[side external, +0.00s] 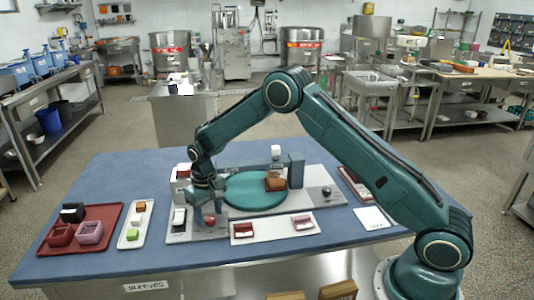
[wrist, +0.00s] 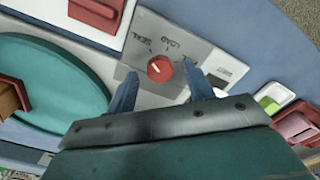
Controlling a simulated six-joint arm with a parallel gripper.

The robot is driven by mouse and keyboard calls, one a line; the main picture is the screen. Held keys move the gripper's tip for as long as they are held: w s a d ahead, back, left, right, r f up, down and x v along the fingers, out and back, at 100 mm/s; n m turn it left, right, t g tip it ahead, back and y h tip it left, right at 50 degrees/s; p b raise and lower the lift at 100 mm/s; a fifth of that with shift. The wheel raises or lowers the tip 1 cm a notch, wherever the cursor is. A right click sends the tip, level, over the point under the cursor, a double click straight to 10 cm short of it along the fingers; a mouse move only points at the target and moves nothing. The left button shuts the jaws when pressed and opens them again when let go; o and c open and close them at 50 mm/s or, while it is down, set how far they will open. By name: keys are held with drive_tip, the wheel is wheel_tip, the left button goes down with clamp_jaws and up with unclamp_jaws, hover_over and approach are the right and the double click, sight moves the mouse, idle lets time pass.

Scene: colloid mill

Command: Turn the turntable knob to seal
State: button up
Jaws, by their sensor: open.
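The red turntable knob (wrist: 160,69) sits on a grey panel (wrist: 205,52) in the wrist view, with labels SEAL and LOAD beside it and a third label to the right. A white mark shows on its upper left part; I cannot tell exactly which label it lines up with. My gripper (wrist: 160,72) is open, with one blue finger on each side of the knob; contact is not clear. In the side view my gripper (side external: 207,212) is low at the panel's front left, by the red knob (side external: 210,220). The teal turntable (side external: 250,193) lies behind it to the right.
A brown block (side external: 275,184) stands on the turntable's right edge. Another tray (side external: 272,230) lies in front of the panel. The blue tabletop is clear at the back left.

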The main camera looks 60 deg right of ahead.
sight(211, 219)
wheel_tip(211, 219, up, 13)
idle(0.6)
drive_tip(key=s+d+r+t, duration=0.1)
drive_tip(key=s+r+t, duration=0.2)
drive_tip(key=s+r, duration=1.45)
drive_tip(key=s+f+n+t, duration=0.1)
drive_tip(key=s+f+t, duration=0.1)
drive_tip(key=s, duration=1.8)
drive_tip(key=shift+d+f+t, duration=0.25)
drive_tip(key=shift+d+t, duration=0.05)
drive_tip(key=shift+d, duration=0.15)
